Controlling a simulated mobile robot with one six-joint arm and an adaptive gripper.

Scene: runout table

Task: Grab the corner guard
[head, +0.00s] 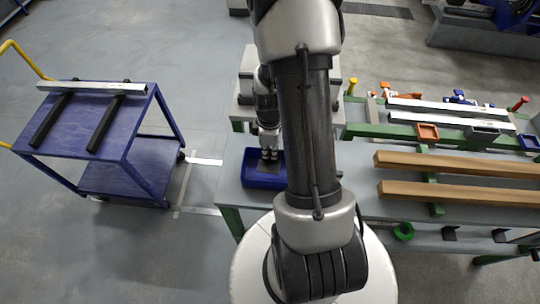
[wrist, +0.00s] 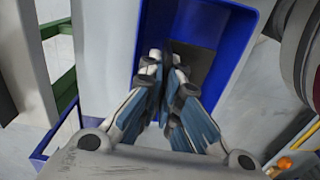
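A dark grey angled piece, which I take to be the corner guard (wrist: 212,24), lies in the blue bin (wrist: 240,60) in the wrist view. It shows a lighter face and a darker face. The bin also shows in the head view (head: 263,183), left of my arm. My gripper (wrist: 166,58) reaches down into the bin, its fingertips close together with a thin dark edge of the piece between them. In the head view my gripper (head: 269,154) is at the bin, and the piece is too small there to make out well. The fingertips hide part of it.
A blue cart (head: 70,130) with a pale bar (head: 95,88) across two black rails stands left, beyond clear floor.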

